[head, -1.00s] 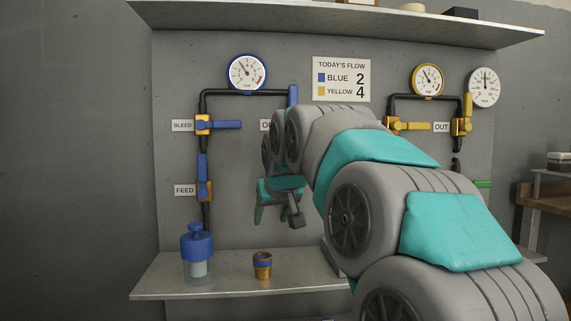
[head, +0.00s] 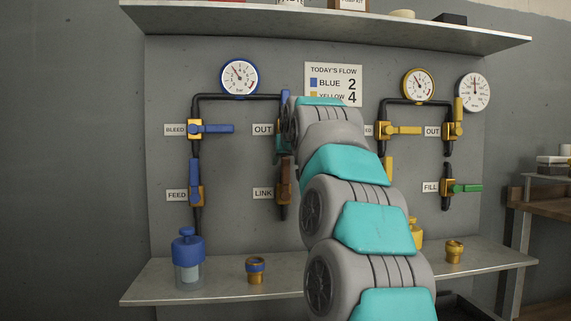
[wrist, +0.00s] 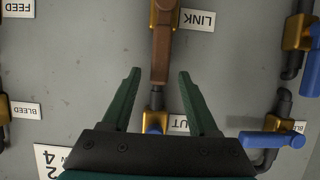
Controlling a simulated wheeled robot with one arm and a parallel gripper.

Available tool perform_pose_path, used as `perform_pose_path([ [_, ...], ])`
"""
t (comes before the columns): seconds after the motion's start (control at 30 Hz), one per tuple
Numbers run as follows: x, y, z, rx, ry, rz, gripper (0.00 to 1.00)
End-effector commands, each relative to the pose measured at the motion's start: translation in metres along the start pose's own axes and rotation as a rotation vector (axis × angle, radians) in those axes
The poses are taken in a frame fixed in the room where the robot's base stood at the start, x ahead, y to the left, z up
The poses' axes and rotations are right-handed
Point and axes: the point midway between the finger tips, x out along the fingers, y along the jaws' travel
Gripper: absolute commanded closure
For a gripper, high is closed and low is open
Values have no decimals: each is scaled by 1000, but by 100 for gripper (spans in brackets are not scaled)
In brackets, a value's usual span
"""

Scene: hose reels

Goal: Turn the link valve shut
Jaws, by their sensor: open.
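The link valve has a brown lever (head: 284,172) upright along the dark pipe, with a gold body below it, beside the LINK label (head: 263,194). The wrist view is upside down: the lever (wrist: 160,60) points down from the gold valve body (wrist: 165,14) near the top. My gripper (wrist: 159,73) is open, its two green fingers either side of the lever's free end in the picture. I cannot tell whether the fingers reach its depth; no touch shows. In the head view my arm hides most of the gripper, near the OUT valve above the link lever.
The blue OUT valve (wrist: 156,122) sits close by, partly behind my gripper. Blue BLEED (head: 210,129) and FEED (head: 196,186) valves are left, yellow valves right. A bottle (head: 188,262) and brass fitting (head: 256,270) stand on the lower shelf (head: 222,283).

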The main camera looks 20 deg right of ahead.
Motion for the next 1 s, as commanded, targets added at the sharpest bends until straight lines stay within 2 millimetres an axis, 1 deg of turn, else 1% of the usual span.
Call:
perform_pose_path([
  [0.03, 10, -1, 1, 0, -3, 0, 40],
  [0.23, 27, 1, -1, 2, 2, 0, 40],
  [0.33, 30, 1, 0, 2, 1, 1, 40],
  [0.57, 31, 1, 0, 2, 1, 0, 41],
  [1.0, 31, 1, 0, 1, 0, 0, 91],
])
